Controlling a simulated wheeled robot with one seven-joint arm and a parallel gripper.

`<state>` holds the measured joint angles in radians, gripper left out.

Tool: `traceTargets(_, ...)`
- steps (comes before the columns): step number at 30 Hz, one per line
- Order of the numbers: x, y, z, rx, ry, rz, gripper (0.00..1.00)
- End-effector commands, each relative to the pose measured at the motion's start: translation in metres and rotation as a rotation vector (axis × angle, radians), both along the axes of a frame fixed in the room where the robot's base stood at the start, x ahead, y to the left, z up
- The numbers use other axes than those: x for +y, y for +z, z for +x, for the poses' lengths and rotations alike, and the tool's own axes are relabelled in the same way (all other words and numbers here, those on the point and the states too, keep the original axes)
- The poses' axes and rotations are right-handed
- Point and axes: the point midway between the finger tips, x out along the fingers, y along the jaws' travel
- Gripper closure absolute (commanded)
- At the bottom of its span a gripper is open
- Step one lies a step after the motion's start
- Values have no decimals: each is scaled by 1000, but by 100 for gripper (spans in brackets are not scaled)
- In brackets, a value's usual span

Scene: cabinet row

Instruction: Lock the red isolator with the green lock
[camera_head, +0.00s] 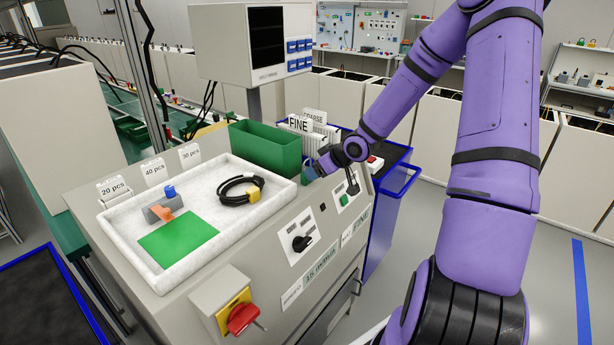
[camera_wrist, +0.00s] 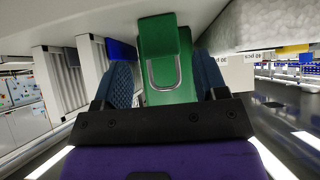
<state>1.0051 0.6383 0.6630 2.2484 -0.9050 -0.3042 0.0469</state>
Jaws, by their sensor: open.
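The red isolator (camera_head: 243,318) is a red rotary handle on a yellow plate, on the grey box at the near end of the machine front. My gripper (camera_head: 312,170) is beside the right end of the green bin, far along the machine from the isolator. In the wrist view its two blue fingers are open (camera_wrist: 163,62). A green lock (camera_wrist: 165,35) with a grey U-shaped shackle shows between and beyond them; the view is upside down. I cannot tell whether the fingers touch it.
A white tray (camera_head: 127,247) holds a green card, a grey block and a coiled black cable. The green bin (camera_head: 264,148) and the white FINE and COARSE racks (camera_head: 318,130) stand behind my gripper. A black knob (camera_head: 301,243) sits on the machine front. A blue cart (camera_head: 390,205) stands right.

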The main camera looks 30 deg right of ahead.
Motion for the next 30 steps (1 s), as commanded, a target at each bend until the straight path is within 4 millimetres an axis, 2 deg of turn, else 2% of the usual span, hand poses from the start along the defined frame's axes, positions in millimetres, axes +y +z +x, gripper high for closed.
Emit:
traceTargets(10,10,-25,26,0,1,1,34)
traceTargets(24,11,-30,31,0,-1,-1,34)
traceTargets(30,11,-30,31,0,-1,-1,57)
